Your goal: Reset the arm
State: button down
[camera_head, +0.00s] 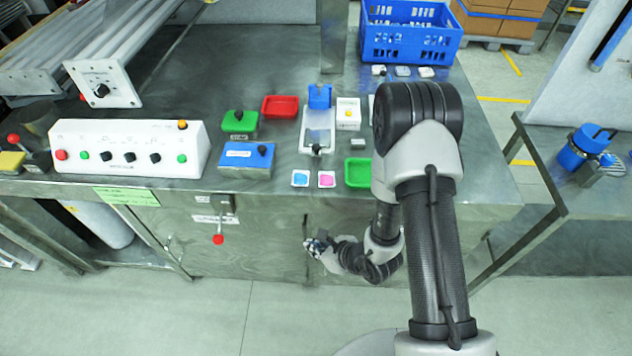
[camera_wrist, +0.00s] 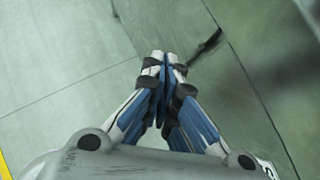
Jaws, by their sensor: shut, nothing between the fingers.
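My gripper (camera_head: 316,244) shows in the head view below the front edge of the steel bench, in front of the bench's lower panel. My arm reaches up over the right part of the bench and folds back down to it. In the wrist view my gripper (camera_wrist: 165,62) points at the grey floor. Its two blue and grey fingers meet at the tips, with nothing between them.
The bench (camera_head: 480,185) holds a white control box (camera_head: 130,165), green (camera_head: 240,121) and red (camera_head: 280,107) trays, a blue box (camera_head: 246,158) and a blue crate (camera_head: 409,47). A red-knobbed lever (camera_head: 218,239) hangs on the front panel. The floor in front is clear.

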jog(key=shift+s, duration=0.1)
jog(key=w+a+r+n+g+y, duration=0.1)
jog(key=a+r+n+y, duration=0.15)
jog(key=r, duration=0.55)
jog(key=a+r+n+y, duration=0.1)
jog(key=a+r+n, duration=0.25)
jog(key=r, duration=0.35)
jog(key=s+r+n+g, duration=0.3)
jog(key=s+r+n, duration=0.4)
jog(key=r, duration=0.4)
jog(key=s+d+r+n+g+h, duration=0.1)
jog(key=s+d+r+n+h, duration=0.3)
jog(key=s+d+r+n, duration=0.3)
jog(key=s+d+r+n+t+h, duration=0.2)
jog(key=d+n+h, duration=0.1)
jog(key=d, duration=0.3)
jog(key=s+d+r+n+t+h, duration=0.1)
jog(key=s+d+r+n+h, duration=0.1)
jog(key=d, duration=0.5)
jog(key=shift+s+d+r+n+t+h, duration=0.25)
jog(key=shift+r+n+t+h, duration=0.2)
jog(key=shift+h, duration=0.2)
